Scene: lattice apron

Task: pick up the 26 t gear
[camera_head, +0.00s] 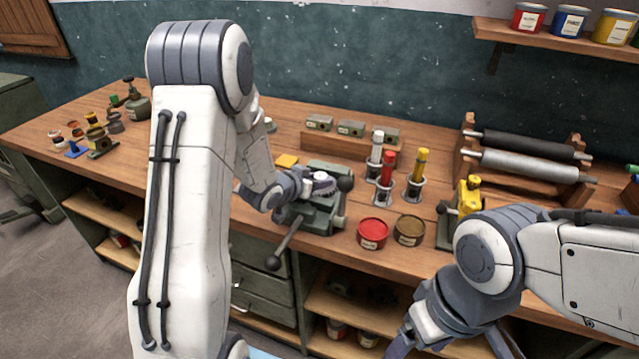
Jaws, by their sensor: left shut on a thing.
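My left gripper (322,184) is over the green vise (312,212) at the middle of the workbench's front edge. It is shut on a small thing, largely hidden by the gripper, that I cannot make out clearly. I cannot pick out the 26 t gear for certain anywhere in the head view. My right gripper (450,345) is low at the bottom edge of the view, in front of the bench. Its fingers are spread apart and open, with the tips partly cut off, and I see nothing between them.
A red tin (373,233) and a brown tin (409,230) stand right of the vise. Behind them are handled tools in holders (387,168). A roller rack (530,165) stands at the back right. My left arm hides part of the bench (270,148).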

